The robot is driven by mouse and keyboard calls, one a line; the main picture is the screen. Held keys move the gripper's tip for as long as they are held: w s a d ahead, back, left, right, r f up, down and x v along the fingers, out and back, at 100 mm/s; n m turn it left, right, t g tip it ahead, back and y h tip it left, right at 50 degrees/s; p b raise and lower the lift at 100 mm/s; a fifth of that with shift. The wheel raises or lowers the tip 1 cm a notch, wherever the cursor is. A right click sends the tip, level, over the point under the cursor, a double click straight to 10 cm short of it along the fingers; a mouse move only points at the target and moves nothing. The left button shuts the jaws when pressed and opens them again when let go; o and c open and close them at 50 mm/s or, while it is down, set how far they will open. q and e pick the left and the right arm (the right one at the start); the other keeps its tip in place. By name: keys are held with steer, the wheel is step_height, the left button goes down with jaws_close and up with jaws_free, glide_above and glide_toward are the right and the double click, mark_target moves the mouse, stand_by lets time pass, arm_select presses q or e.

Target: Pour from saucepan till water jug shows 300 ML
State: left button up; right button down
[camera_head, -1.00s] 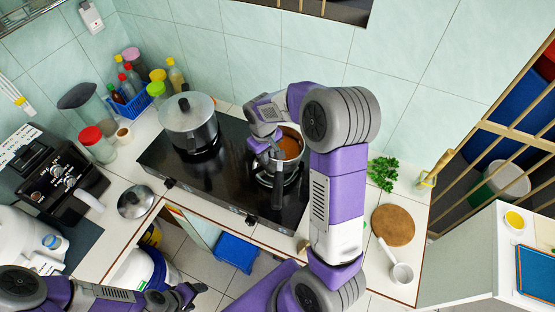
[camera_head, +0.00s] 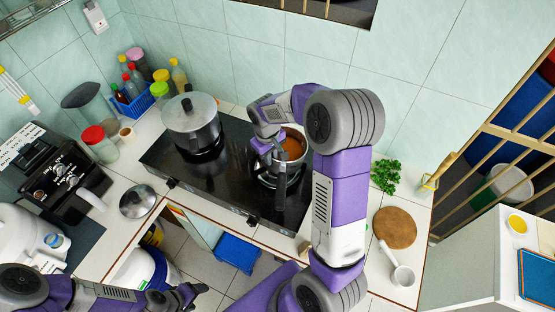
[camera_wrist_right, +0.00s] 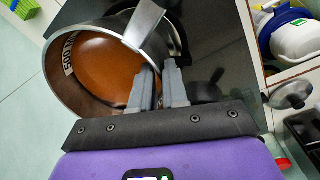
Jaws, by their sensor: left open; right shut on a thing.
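The steel saucepan (camera_head: 292,148) holds orange-brown liquid and is at the right burner of the black stove; I cannot tell whether it touches the burner. In the right wrist view the saucepan (camera_wrist_right: 62,85) appears tilted, with a mark like "500 ML" inside its wall. My right gripper (camera_head: 268,151) is shut on the saucepan at its left side; its grey fingers (camera_wrist_right: 158,88) show by the rim, and their exact contact is unclear. My left gripper (camera_head: 186,292) is open and empty at the lower left, before the counter. I cannot pick out a water jug with readable markings.
A lidded pot (camera_head: 190,122) stands on the left burner. A loose lid (camera_head: 137,201) lies on the left counter, near a black coffee machine (camera_head: 60,180). Parsley (camera_head: 385,175), a round board (camera_head: 395,227) and a white ladle (camera_head: 402,276) are at the right.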

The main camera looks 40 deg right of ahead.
steer(key=s+d+r+n, duration=0.2)
steer(key=s+d+n, duration=0.1)
steer(key=s+d, duration=0.65)
steer(key=s+d+r+n, duration=0.2)
steer(key=s+d, duration=0.5)
steer(key=s, duration=0.5)
steer(key=s+a+f+n, duration=0.1)
steer(key=s+n, duration=0.2)
steer(key=s, duration=0.7)
steer(key=s+a+f+n, duration=0.2)
steer(key=s+n, duration=0.2)
steer(key=s, duration=0.5)
steer(key=shift+s+a+f+h, duration=0.25)
steer(key=shift+s+a+h, duration=0.05)
steer(key=shift+s+h, duration=0.1)
steer(key=shift+f, duration=0.1)
steer(key=shift+w+f+g, duration=0.25)
steer(key=shift+f+g, duration=0.55)
steer(key=shift+g, duration=0.2)
